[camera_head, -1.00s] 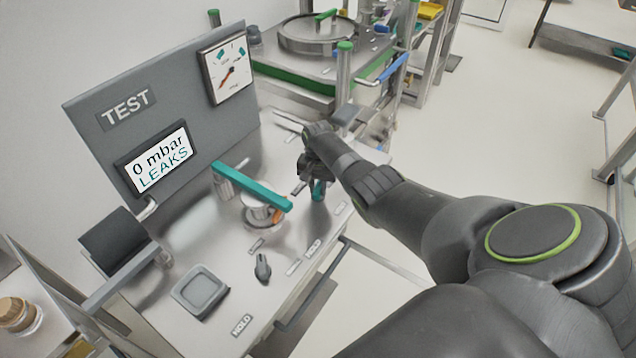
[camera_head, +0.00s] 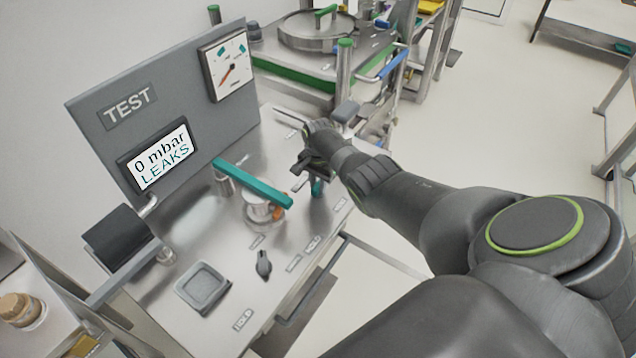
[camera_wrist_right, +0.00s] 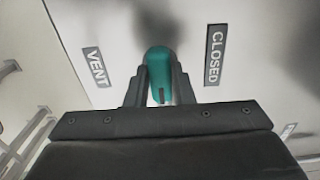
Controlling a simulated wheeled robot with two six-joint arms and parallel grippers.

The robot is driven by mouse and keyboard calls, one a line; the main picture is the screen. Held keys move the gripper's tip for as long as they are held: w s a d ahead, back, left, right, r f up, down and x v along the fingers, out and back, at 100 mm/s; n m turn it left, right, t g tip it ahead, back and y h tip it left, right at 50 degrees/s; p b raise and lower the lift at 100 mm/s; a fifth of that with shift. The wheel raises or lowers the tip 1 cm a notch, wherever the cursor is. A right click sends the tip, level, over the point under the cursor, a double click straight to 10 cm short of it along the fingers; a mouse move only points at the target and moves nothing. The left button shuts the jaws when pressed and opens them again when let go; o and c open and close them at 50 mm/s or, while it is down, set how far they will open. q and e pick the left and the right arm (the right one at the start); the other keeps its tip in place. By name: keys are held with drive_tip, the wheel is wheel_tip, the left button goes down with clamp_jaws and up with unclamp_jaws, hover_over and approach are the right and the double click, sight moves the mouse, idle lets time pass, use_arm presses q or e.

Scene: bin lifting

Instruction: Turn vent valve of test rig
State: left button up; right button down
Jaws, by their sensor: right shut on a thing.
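The teal vent valve handle (camera_wrist_right: 159,75) stands between the two fingers of my right gripper (camera_wrist_right: 158,88) in the right wrist view, and the fingers close on its sides. A VENT label (camera_wrist_right: 95,67) lies to its left and a CLOSED label (camera_wrist_right: 215,55) to its right; the handle points up the picture between them. In the head view the right gripper (camera_head: 312,168) is over the right part of the steel test rig top (camera_head: 215,255), with a bit of the teal handle (camera_head: 317,188) showing below it. My left gripper is not in view.
A teal clamp bar (camera_head: 252,184) crosses a round fixture left of my gripper. A dark knob (camera_head: 263,264) and a grey square tray (camera_head: 203,288) are nearer. The display (camera_head: 160,160) reads 0 mbar LEAKS, below a dial gauge (camera_head: 227,67).

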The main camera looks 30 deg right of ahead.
sight(318, 184)
drive_tip(key=shift+w+d+r, duration=0.1)
drive_tip(key=shift+r, duration=0.05)
drive_tip(key=c, duration=1.2)
unclamp_jaws()
drive_tip(key=shift+c, duration=0.2)
drive_tip(key=shift+r+p, duration=0.3)
drive_tip(key=shift+r, duration=0.25)
wheel_tip(318, 184, up, 5)
drive_tip(key=shift+f+p, duration=0.1)
drive_tip(key=shift+p, duration=0.5)
wheel_tip(318, 184, up, 11)
drive_tip(key=b, duration=0.1)
drive_tip(key=shift+r+b, duration=0.2)
drive_tip(key=shift+b, duration=0.1)
drive_tip(key=shift+f, duration=0.1)
